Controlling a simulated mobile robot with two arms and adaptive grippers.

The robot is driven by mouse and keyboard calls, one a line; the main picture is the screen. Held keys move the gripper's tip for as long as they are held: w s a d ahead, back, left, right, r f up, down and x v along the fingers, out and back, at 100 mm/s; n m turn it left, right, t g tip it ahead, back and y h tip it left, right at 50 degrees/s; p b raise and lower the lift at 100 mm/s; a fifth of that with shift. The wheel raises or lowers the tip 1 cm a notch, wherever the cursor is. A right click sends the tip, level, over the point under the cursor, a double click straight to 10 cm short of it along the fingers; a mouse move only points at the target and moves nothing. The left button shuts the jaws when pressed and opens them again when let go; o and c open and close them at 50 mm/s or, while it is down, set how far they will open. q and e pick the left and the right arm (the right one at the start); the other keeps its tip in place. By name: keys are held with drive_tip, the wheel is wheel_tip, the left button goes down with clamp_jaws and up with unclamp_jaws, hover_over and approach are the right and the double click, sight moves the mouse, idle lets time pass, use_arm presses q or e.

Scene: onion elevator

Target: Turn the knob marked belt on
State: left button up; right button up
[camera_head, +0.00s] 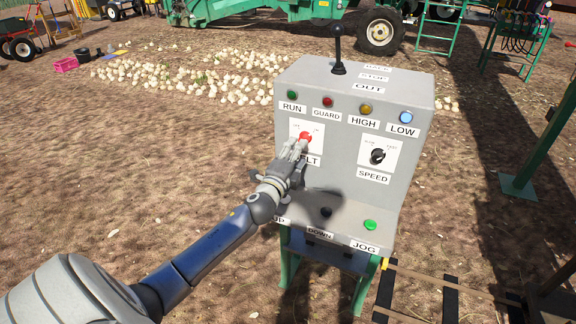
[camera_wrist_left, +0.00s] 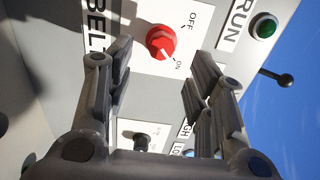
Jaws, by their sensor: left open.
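The belt knob (camera_head: 306,137) is red and sits on a white plate on the upper left of the grey control box's front. In the left wrist view the red knob (camera_wrist_left: 160,42) lies ahead of the fingers, with OFF and ON printed beside it. A pale mark on the knob seems to face the ON side. My left gripper (camera_head: 296,150) is open just in front of the knob and partly covers the BELT label. In the left wrist view its two fingers (camera_wrist_left: 160,62) stand apart, one on each side below the knob. I cannot tell whether they touch it. My right gripper is out of view.
The control box (camera_head: 338,190) also has a speed knob (camera_head: 377,156), several lamps, a black lever (camera_head: 338,48) on top and a green jog button (camera_head: 370,225) on its lower ledge. Onions (camera_head: 180,78) lie on the ground behind. Bare soil is at the left.

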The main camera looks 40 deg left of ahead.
use_arm(q)
drive_tip(key=v, duration=0.6)
drive_tip(key=shift+s, duration=0.15)
drive_tip(key=shift+d, duration=0.1)
